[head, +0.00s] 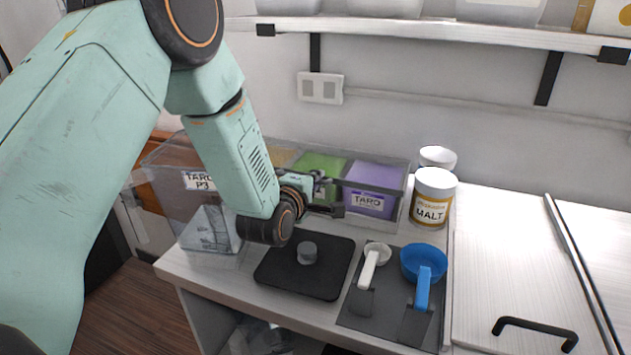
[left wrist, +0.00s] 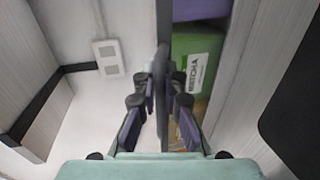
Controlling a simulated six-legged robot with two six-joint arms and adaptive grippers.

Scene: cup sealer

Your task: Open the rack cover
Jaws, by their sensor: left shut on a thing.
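A clear rack (head: 399,207) stands against the back wall with green, purple and tan packs inside. Its clear rack cover (left wrist: 163,50) shows edge-on in the left wrist view as a thin upright strip between my fingers. My left gripper (head: 331,196) is at the front upper part of the rack, in front of the green and purple packs. It also shows in the left wrist view (left wrist: 162,95), shut on the cover's edge. My forearm hides the rack's left-middle part. How far the cover is raised is hard to tell. My right gripper is not in view.
A black plate with a grey knob (head: 307,253) lies in front of the rack. A white scoop (head: 375,256) and a blue scoop (head: 424,262) lie on a grey mat to its right. A malt jar (head: 433,197) stands right of the rack. A shelf (head: 430,27) hangs above.

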